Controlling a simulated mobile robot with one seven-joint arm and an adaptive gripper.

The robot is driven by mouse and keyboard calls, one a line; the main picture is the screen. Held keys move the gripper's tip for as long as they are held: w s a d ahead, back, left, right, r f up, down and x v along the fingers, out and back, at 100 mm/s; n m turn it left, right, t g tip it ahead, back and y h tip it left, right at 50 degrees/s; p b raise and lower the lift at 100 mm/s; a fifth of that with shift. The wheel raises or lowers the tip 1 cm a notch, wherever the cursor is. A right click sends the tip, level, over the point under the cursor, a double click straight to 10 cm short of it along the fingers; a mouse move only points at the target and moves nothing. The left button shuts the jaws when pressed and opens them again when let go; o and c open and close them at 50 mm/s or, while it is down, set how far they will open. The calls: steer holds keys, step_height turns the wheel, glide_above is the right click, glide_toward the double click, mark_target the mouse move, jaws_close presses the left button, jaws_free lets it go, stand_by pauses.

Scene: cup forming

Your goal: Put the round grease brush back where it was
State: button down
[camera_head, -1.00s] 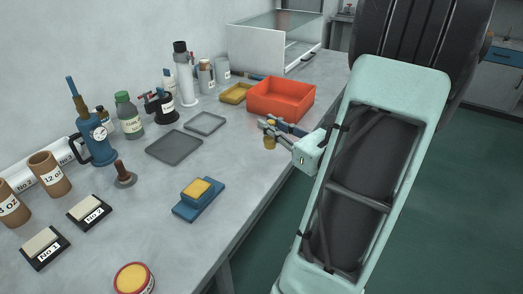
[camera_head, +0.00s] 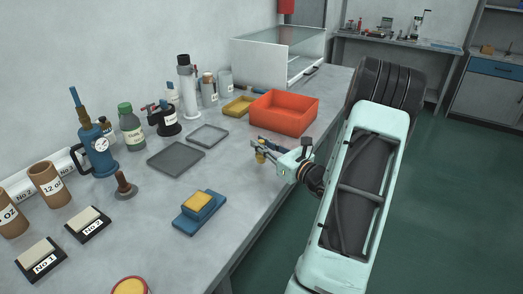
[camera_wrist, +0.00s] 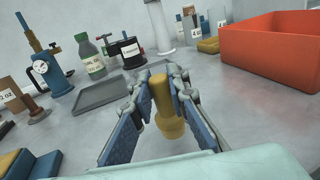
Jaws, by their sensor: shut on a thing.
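My gripper (camera_head: 263,148) is above the bench, left of and below the orange bin in the head view. It is shut on the round grease brush (camera_wrist: 164,97), a yellow-brown piece with a cylindrical handle and a wider round end. In the wrist view the brush is between the two blue-padded fingers, handle up and wide end down. In the head view only a small yellow part of the brush (camera_head: 261,157) shows below the fingers. I cannot tell whether it touches the bench.
The orange bin (camera_head: 284,112) stands behind the gripper. Two grey trays, the nearer one (camera_head: 176,159) larger, lie to the left. A blue block with a yellow top (camera_head: 200,212) is nearer the front. Bottles and tools line the wall. Bench around the gripper is clear.

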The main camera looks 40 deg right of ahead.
steer(key=shift+f, duration=1)
steer(key=shift+f, duration=0.25)
steer(key=c, duration=1.9)
jaws_free()
steer(key=shift+r, duration=0.1)
steer(key=shift+r, duration=0.1)
steer(key=shift+s+d, duration=0.1)
steer(key=shift+s, duration=0.15)
steer(key=s, duration=1.1)
steer(key=shift+s+d, duration=0.3)
steer(key=shift+d, duration=0.1)
